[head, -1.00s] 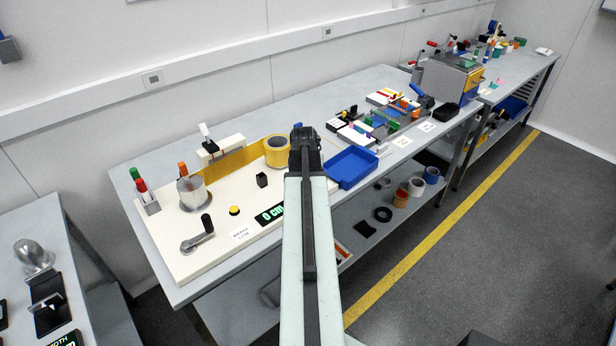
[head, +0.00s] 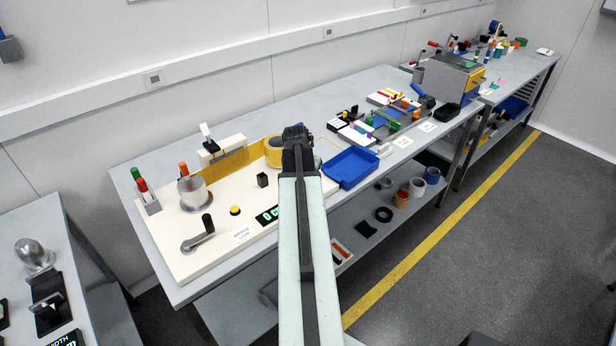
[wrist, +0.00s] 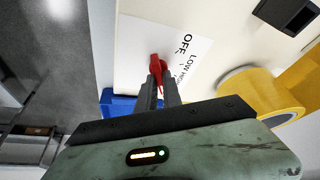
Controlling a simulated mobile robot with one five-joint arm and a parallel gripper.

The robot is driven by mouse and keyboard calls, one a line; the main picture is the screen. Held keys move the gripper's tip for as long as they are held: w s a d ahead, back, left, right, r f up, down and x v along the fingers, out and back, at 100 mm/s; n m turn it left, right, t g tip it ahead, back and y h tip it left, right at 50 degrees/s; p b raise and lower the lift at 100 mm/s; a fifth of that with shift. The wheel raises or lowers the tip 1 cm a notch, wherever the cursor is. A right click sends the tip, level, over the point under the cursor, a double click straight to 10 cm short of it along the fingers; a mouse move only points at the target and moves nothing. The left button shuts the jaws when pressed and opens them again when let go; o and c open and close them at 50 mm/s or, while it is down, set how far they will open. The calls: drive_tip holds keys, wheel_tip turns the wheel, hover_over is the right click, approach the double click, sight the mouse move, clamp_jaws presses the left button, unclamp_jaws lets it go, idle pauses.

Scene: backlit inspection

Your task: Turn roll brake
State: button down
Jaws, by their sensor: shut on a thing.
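In the wrist view the roll brake is a small red knob (wrist: 156,64) beside a white label reading OFF, LOW and a partly covered HIGH. My gripper (wrist: 160,82) has its two dark fingers closed on the knob. The knob's pointed end shows just beyond the fingertips. In the head view my arm hides the knob, and the fingers are not clear there. The yellow film roll (head: 273,152) is partly behind my arm; it also shows in the wrist view (wrist: 250,92), right of the knob.
A blue tray (head: 352,184) lies just right of my arm. The cream board (head: 218,236) carries a crank (head: 198,236), a metal cylinder (head: 193,192), a yellow button (head: 235,211) and a display (head: 268,215). The aisle floor on the right is clear.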

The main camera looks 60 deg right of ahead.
drive_tip(key=c, duration=1.5)
unclamp_jaws()
drive_tip(key=p+v, duration=0.7)
drive_tip(key=shift+r, duration=0.35)
drive_tip(key=shift+a, duration=0.2)
